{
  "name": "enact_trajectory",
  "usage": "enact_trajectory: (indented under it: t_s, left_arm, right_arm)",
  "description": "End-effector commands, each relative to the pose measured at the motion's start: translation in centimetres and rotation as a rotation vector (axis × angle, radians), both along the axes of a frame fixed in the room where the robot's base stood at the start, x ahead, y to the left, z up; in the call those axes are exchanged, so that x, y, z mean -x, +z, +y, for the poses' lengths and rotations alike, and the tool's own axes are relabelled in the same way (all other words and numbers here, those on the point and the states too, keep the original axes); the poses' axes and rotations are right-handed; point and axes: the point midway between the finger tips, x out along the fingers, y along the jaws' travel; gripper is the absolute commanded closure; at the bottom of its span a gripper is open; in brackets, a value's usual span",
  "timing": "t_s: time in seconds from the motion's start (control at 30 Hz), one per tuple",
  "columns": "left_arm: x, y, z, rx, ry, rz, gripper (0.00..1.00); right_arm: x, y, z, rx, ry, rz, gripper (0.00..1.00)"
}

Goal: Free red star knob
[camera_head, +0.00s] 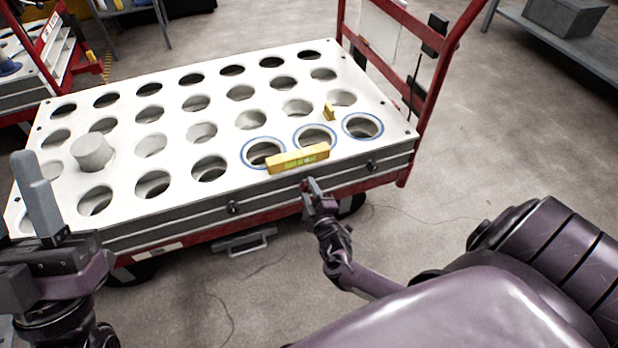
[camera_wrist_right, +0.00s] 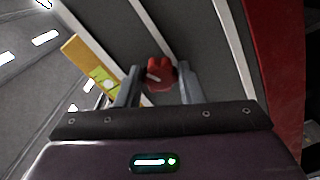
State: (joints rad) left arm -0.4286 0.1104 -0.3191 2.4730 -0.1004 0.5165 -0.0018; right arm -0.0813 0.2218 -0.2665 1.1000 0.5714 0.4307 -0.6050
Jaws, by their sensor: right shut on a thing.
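The red star knob (camera_wrist_right: 160,74) sits on the grey side of the cart in the right wrist view, between the two fingers of my right gripper (camera_wrist_right: 158,88). In the head view the right gripper (camera_head: 311,188) is at the cart's front side, just below the yellow piece, and mostly hides the knob. The right gripper is shut on the knob. My left gripper (camera_head: 40,195) stands at the lower left of the head view, near the cart's left corner; only one finger shows clearly.
The cart (camera_head: 226,133) has a white top with many round holes, several ringed in blue. A yellow level-like piece (camera_head: 298,159) lies at its front edge. A grey cylinder (camera_head: 92,152) stands at the left. Dark knobs (camera_head: 233,208) sit along the side. Open floor lies right.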

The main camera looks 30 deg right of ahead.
Motion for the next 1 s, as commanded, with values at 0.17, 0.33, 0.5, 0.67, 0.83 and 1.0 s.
enact_trajectory:
  t_s: [0.17, 0.33, 0.5, 0.67, 0.83, 1.0]
  left_arm:
    - [-2.9, -3.5, -1.3, -0.087, 0.0, 0.218, 0.64]
    - [-4.7, -7.0, -2.2, -0.162, -0.003, 0.402, 0.64]
    - [-5.7, -10.7, -2.9, -0.23, -0.008, 0.569, 0.64]
    - [-6.2, -13.8, -3.3, -0.288, -0.012, 0.71, 0.64]
    - [-6.2, -16.8, -3.5, -0.341, -0.017, 0.834, 0.64]
    - [-6.0, -19.2, -3.6, -0.381, -0.022, 0.932, 0.64]
  right_arm:
    - [-0.1, 0.2, 0.0, 0.164, 0.0, 0.039, 0.88]
    - [-0.1, 0.2, 0.0, 0.322, 0.0, 0.077, 0.88]
    - [-0.1, 0.2, 0.0, 0.479, 0.0, 0.115, 0.88]
    - [-0.1, 0.3, -0.1, 0.625, -0.001, 0.149, 0.88]
    - [-0.1, 0.2, -0.1, 0.77, 0.0, 0.185, 0.88]
    - [-0.1, 0.2, -0.1, 0.89, -0.001, 0.214, 0.88]
